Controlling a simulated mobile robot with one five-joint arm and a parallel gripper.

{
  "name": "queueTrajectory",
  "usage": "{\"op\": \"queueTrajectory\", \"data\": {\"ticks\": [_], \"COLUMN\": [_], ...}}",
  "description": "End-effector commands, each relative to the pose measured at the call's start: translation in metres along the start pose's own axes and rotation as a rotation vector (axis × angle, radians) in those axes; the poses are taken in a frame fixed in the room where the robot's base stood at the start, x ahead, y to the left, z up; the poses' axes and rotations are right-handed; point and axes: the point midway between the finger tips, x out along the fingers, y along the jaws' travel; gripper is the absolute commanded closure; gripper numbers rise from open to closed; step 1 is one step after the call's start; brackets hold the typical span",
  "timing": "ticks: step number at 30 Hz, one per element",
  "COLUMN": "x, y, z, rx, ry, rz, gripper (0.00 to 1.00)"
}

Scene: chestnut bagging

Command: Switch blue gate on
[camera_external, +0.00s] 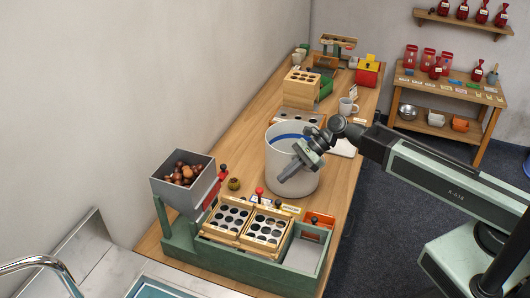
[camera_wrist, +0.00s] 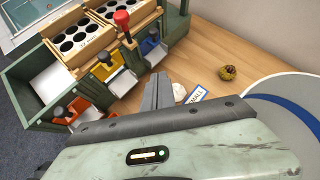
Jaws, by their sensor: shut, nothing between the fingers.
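The blue gate (camera_wrist: 152,50) is at the sorter's side in the wrist view, with a dark knob (camera_wrist: 154,34) above it. It sits beside the yellow gate (camera_wrist: 116,77), with the orange gate (camera_wrist: 68,116) further along. In the external view I cannot clearly make out the blue gate. My gripper (camera_wrist: 163,84) is shut and empty, its fingertips pointing toward the blue gate and apart from it. In the external view my gripper (camera_external: 283,178) hangs in front of the white bucket (camera_external: 282,157), above the table.
A red-knobbed lever (camera_wrist: 122,19) stands near the blue gate, close to the hole trays (camera_external: 246,223). A hopper of chestnuts (camera_external: 180,181) stands at the left. A lone brown chestnut-like object (camera_wrist: 228,72) and a "SMALL" label (camera_wrist: 196,95) lie on the wooden table.

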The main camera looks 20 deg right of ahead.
Motion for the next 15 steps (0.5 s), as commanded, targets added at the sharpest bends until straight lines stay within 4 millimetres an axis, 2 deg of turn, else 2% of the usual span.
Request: {"op": "queueTrajectory", "data": {"ticks": [3,6,15], "x": [0.015,0.019,0.019], "y": [0.002,0.003,0.003], "z": [0.02,0.028,0.028], "rx": [0.108,0.153,0.158], "ry": [-0.054,-0.074,-0.075], "rz": [0.007,0.011,0.011], "gripper": [1.0,1.0,1.0]}}
